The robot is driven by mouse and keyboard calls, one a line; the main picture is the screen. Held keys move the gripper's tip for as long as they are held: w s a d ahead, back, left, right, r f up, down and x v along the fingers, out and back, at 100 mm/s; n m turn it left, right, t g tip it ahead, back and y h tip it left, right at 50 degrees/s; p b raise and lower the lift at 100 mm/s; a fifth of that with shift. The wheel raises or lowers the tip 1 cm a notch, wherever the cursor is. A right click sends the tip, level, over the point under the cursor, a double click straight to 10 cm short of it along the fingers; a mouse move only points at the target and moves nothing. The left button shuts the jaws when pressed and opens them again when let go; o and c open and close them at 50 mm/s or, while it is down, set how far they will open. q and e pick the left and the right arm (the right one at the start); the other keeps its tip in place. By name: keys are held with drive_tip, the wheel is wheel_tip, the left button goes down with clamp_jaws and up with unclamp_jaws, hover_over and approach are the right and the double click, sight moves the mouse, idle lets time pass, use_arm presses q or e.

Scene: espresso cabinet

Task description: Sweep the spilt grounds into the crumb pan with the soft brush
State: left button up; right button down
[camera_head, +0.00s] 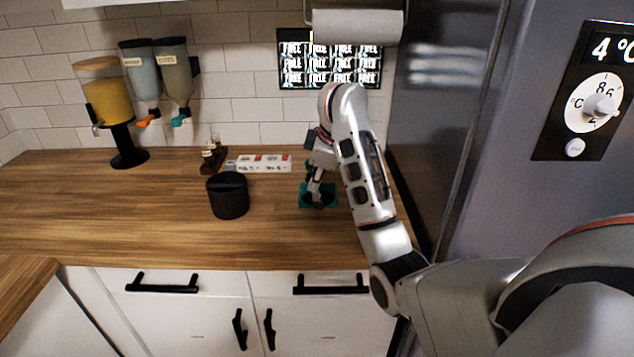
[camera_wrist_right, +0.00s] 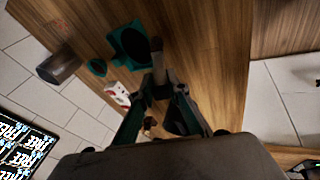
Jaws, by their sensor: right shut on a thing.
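My right gripper (camera_head: 317,190) points down over the back right of the wooden counter. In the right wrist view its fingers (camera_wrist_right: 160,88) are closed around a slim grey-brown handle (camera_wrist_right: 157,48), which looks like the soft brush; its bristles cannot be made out. A teal pan with a dark, round-looking inside, apparently the crumb pan (camera_head: 304,203), lies on the counter right at the gripper. It also shows beside the handle in the wrist view (camera_wrist_right: 116,36). A faint reddish-brown speckled patch (camera_wrist_right: 56,28), possibly the grounds, lies on the wood. My left gripper is out of view.
A black canister (camera_head: 228,196) stands left of the pan. A white-and-red box (camera_head: 262,163) and a small wooden stand (camera_head: 210,160) are behind it. The fridge (camera_head: 540,180) bounds the right side.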

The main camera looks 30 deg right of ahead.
drive_tip(key=shift+w+d, duration=0.15)
drive_tip(key=shift+w, duration=0.55)
drive_tip(key=shift+w+d+b, duration=0.3)
drive_tip(key=shift+w, duration=0.1)
drive_tip(key=shift+w+d+r+b, duration=0.15)
drive_tip(key=shift+w+d+b, duration=0.15)
drive_tip(key=shift+w, duration=0.25)
drive_tip(key=shift+r, duration=0.35)
drive_tip(key=shift+r+p, duration=0.4)
drive_tip(key=shift+r, duration=0.05)
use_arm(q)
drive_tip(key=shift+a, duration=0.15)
use_arm(e)
wheel_tip(320, 180, up, 4)
drive_tip(key=shift+f, duration=0.15)
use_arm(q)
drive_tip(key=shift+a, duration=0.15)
